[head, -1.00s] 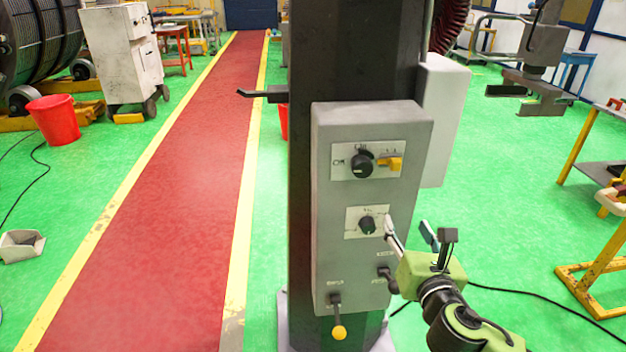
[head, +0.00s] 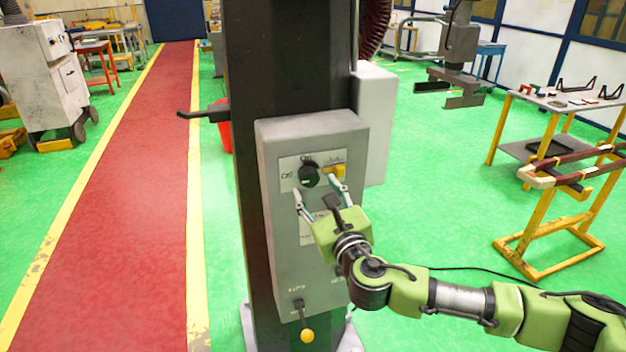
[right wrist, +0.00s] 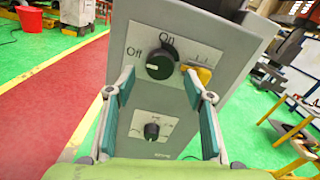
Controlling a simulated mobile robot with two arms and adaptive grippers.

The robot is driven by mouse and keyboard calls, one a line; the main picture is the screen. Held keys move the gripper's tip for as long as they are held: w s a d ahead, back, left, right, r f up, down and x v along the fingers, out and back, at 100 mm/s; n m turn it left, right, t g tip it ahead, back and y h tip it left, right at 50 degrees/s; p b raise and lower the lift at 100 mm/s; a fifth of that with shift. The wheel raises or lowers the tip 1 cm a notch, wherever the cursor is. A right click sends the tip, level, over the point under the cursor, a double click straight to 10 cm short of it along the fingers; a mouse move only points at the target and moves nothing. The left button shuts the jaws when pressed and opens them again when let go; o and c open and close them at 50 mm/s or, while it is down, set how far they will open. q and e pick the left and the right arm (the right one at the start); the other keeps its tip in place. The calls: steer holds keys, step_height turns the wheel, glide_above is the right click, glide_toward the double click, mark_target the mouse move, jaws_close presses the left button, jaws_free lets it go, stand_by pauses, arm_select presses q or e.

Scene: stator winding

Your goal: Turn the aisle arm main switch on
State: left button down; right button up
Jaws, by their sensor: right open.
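The main switch is a round black knob (head: 309,176) on the upper plate of a grey control box (head: 285,250). In the right wrist view the knob (right wrist: 160,65) sits between the words "Off", at its left, and "On", above it. A light mark shows on its face; which word it points to is hard to tell. My right gripper (head: 315,190) is open and empty, its fingers spread just below and to either side of the knob. In the right wrist view the fingers (right wrist: 158,76) stand apart with the knob in the gap. My left gripper is not in view.
A yellow switch (right wrist: 198,74) lies close right of the knob. A lower black knob (right wrist: 152,130) shows between the fingers. A yellow-tipped lever (head: 306,335) hangs at the box's bottom. The box is on a dark column (head: 290,60).

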mark_target(310, 174)
steer(key=shift+x, duration=1.4)
steer(key=c, duration=1.1)
